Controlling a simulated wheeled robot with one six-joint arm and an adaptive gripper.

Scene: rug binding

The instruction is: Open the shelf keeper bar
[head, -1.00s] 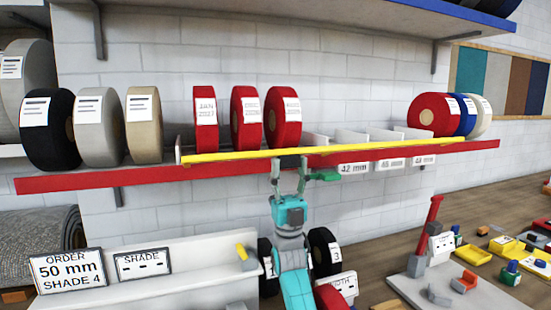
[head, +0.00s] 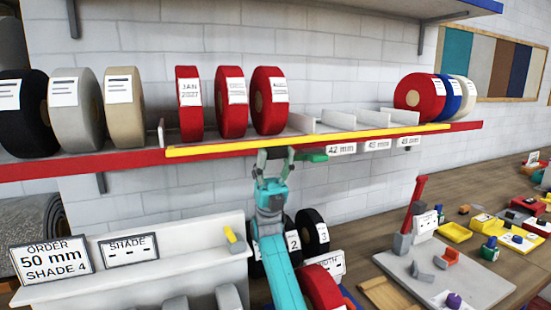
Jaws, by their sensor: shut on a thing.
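The yellow keeper bar (head: 215,148) runs along the red front edge of the shelf (head: 80,167), below the faces of three red rolls (head: 231,101). The exact contact is small and partly hidden by the gripper itself.
Black, grey and tan rolls (head: 77,110) stand left on the shelf; red, blue and white rolls (head: 420,97) stand right. White dividers (head: 338,119) separate slots. Below are a white rack (head: 190,247), an order sign (head: 52,258) and a workbench (head: 350,240) with tools.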

